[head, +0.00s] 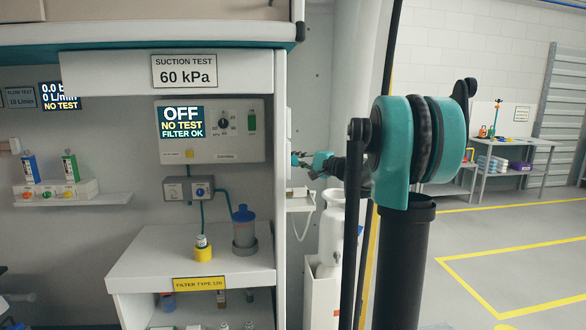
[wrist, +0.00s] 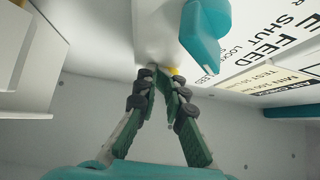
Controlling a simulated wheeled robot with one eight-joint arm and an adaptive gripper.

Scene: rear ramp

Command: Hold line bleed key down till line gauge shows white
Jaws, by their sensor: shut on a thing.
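My gripper (head: 299,159) reaches left to the side of the white cabinet in the head view. In the wrist view its two dark green fingers (wrist: 165,75) come together at the tips, against or very near a pale surface. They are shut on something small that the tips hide. A bit of yellow (wrist: 178,74) shows just behind the right fingertip; I cannot tell whether it is the line bleed key. A teal handle (wrist: 204,38) is just above and right of the tips, beside a white label plate (wrist: 265,40). I cannot make out a line gauge in either view.
The suction unit's screen (head: 182,121) reads OFF, NO TEST, FILTER OK. A smaller screen (head: 60,96) reads NO TEST. A blue-lidded jar (head: 244,230) stands on the white counter (head: 150,262). A white cylinder (head: 331,228) stands below my gripper. Open floor (head: 480,250) lies right.

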